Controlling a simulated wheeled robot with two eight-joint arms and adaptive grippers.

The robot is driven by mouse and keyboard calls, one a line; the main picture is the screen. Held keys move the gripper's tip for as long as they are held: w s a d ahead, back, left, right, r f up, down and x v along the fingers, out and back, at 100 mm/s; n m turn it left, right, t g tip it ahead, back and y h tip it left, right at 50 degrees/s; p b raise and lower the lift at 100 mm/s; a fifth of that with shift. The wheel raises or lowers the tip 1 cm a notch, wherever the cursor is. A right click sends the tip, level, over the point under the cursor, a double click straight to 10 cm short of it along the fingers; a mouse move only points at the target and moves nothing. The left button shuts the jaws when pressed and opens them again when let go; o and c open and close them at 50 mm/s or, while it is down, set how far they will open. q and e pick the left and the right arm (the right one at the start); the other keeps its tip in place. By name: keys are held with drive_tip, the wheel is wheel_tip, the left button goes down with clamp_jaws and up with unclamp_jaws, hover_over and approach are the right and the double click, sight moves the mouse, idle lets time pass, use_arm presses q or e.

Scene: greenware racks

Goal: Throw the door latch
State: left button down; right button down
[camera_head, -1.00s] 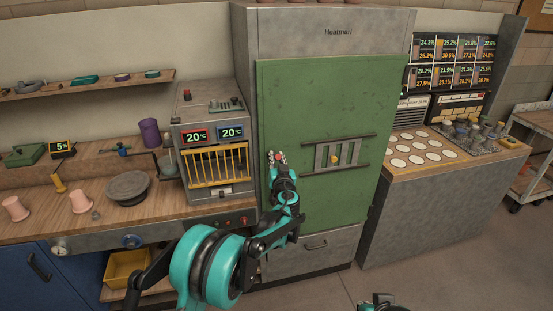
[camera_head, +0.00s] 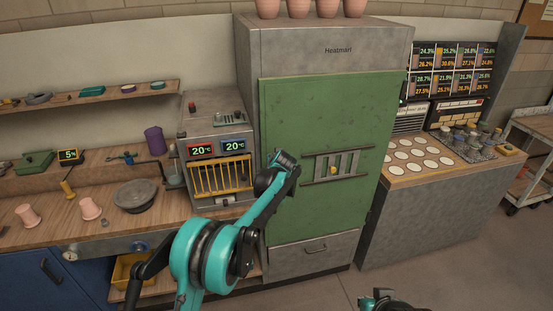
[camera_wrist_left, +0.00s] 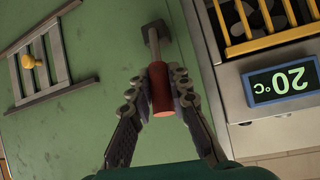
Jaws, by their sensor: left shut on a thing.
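The green door (camera_head: 315,108) of the tall grey cabinet is closed flat against its frame. The door latch is seen in the left wrist view: a dark block (camera_wrist_left: 155,33) on the door, a pale shaft and a red handle (camera_wrist_left: 163,98). My left gripper (camera_wrist_left: 166,74) is shut on the red handle, one finger on each side. In the head view, my left wrist stands before the door's left edge and hides the latch and fingers. Part of my right gripper (camera_head: 378,302) shows at the bottom edge; its finger state is unclear.
A barred window with a yellow knob (camera_head: 333,169) is on the door. A small oven with 20°C displays (camera_head: 218,148) stands close to the left. A grey drawer (camera_head: 314,248) is below the door. Several pots stand on the cabinet top. Floor in front is clear.

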use_arm(q)
drive_tip(key=shift+w+a+r+g, duration=0.1)
drive_tip(key=shift+w+g, duration=0.1)
drive_tip(key=shift+g, duration=0.1)
drive_tip(key=c, duration=1.4)
unclamp_jaws()
drive_tip(key=v, duration=1.2)
